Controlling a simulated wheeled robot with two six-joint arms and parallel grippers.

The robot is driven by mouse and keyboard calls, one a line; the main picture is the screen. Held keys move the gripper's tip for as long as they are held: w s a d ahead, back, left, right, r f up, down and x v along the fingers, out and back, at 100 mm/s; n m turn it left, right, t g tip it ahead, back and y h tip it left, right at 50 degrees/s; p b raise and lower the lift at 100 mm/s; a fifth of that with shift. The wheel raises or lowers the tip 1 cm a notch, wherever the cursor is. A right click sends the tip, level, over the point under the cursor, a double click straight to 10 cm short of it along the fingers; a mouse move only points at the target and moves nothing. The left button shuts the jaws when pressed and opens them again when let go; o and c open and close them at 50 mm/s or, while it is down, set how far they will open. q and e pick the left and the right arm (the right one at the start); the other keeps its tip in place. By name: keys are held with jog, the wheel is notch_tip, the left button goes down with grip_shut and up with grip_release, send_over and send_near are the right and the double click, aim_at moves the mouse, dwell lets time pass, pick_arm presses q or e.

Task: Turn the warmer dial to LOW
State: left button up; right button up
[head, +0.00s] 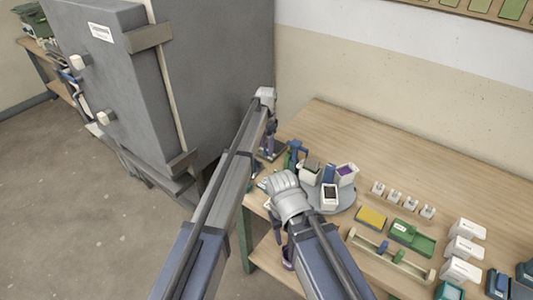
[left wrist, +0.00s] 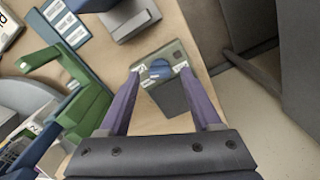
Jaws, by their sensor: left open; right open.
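The warmer (left wrist: 170,94) shows in the left wrist view as a small box with a grey-green face, a blue round dial (left wrist: 161,70) and small white labels too small to read. I cannot tell which label the dial points to. My left gripper (left wrist: 160,76) is open, its purple fingers on either side of the dial, apparently not pressing on it. In the head view my left gripper (head: 268,145) is at the table's far left corner, over the dark warmer base (head: 272,155). My right gripper (head: 287,256) is open and low by the table's near left edge, partly hidden by its wrist.
A round grey turntable (head: 341,204) with several containers stands close to the right of the warmer. A green stand (left wrist: 92,108) is left of the left gripper. A large grey kiln (head: 215,60) stands left of the table (head: 390,150). The floor lies beyond the table edge.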

pick_arm(q)
jog(key=shift+f, duration=0.45)
jog(key=shift+c, duration=0.3)
grip_shut()
